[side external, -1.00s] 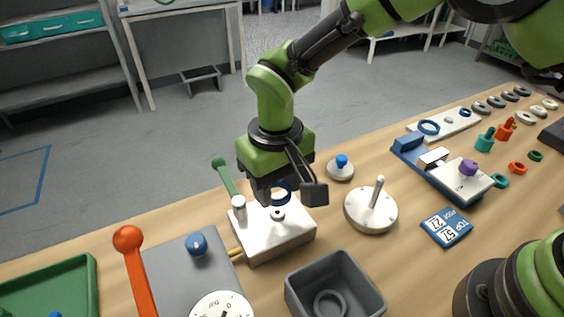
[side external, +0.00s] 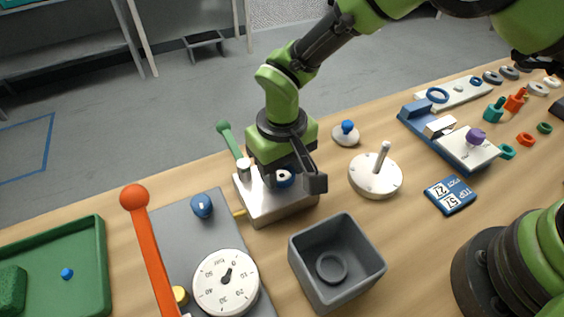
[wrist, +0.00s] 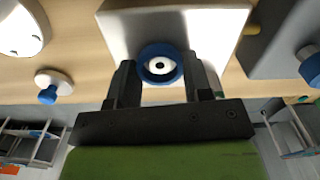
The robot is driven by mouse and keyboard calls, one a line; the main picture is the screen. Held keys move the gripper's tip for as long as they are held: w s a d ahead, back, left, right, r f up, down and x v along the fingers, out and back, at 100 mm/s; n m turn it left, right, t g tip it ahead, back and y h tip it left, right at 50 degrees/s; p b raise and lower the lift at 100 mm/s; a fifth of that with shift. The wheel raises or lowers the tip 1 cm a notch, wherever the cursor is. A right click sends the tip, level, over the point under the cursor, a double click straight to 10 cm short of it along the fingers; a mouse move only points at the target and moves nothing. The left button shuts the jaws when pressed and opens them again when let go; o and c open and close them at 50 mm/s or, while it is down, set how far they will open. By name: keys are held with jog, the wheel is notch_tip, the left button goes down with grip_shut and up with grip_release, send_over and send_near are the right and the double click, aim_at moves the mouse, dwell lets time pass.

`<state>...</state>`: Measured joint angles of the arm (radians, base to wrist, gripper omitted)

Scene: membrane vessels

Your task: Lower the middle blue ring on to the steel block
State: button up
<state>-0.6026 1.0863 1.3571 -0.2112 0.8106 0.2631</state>
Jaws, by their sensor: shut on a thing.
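The middle blue ring (side external: 287,183) is between the two fingers of my gripper (side external: 293,184), which is shut on it. The steel block (side external: 265,213) is directly beneath. In the wrist view the ring (wrist: 159,48) encircles a white round seat with a dark centre on the block (wrist: 218,30), and my gripper's fingers (wrist: 160,82) flank it left and right. In the side view the ring is low, at about the level of the block's top. Whether it touches the block cannot be told.
A green-handled lever (side external: 229,140) stands at the block's back left. A white disc with a post (side external: 374,178) stands to the right. A grey bin (side external: 337,275) is in front. A dial gauge (side external: 226,283) and an orange lever (side external: 147,240) are at the left.

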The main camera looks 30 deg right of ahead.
jog(key=o, duration=1)
jog(key=shift+c, duration=0.2)
jog(key=shift+r, duration=0.1)
notch_tip(320, 180, up, 10)
